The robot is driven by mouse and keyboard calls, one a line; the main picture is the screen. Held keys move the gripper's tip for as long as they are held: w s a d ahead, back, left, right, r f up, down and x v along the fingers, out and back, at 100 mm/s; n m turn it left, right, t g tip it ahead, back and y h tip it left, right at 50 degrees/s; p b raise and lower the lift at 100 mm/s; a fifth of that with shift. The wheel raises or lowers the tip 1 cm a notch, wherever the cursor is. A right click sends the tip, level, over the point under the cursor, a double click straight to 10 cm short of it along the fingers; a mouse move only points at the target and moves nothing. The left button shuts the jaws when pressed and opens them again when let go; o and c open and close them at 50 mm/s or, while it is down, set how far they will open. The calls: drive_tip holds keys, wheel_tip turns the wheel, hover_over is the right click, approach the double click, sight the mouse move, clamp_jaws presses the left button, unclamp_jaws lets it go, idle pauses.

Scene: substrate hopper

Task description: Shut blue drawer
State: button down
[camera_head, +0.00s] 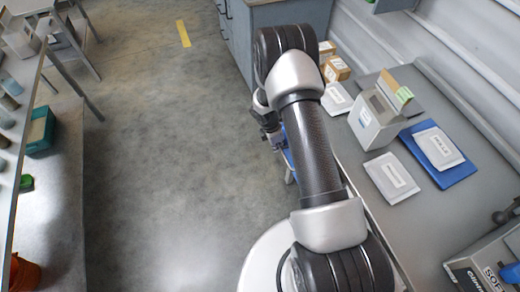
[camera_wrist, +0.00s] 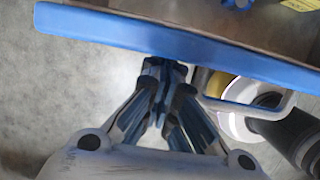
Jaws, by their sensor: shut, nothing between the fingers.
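The blue drawer's front panel (camera_wrist: 190,42) runs across the upper part of the wrist view. The brown inside of the drawer (camera_wrist: 180,10) shows above it, so the drawer stands open. A pale bar handle (camera_wrist: 250,108) sticks out from the front, right of my fingertips. My gripper (camera_wrist: 165,64) is shut and empty, its fingertips at the panel's near edge, left of the handle. I cannot tell whether they touch. In the head view, a strip of the blue drawer (camera_head: 288,152) shows left of my arm, which hides most of it. My gripper there is mostly hidden.
A blue gear-shaped item (camera_wrist: 238,4) and a yellow label (camera_wrist: 298,5) lie in the drawer. The grey bench (camera_head: 435,205) at right holds a dispenser box (camera_head: 375,122), pouches and a blue tray (camera_head: 462,172). The floor (camera_head: 165,160) left of my arm is clear.

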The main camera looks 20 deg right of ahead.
drive_tip(key=d+p, duration=0.1)
drive_tip(key=d, duration=1)
drive_tip(key=shift+d+p, duration=0.3)
drive_tip(key=shift+d, duration=0.05)
drive_tip(key=shift+w+a, duration=0.1)
drive_tip(key=shift+a, duration=0.25)
drive_tip(key=a, duration=0.3)
drive_tip(key=shift+a+b, duration=0.1)
drive_tip(key=shift+b, duration=0.25)
drive_tip(key=p+v, duration=0.3)
drive_tip(key=v, duration=0.7)
drive_tip(key=shift+a, duration=0.2)
drive_tip(key=shift+r, duration=0.1)
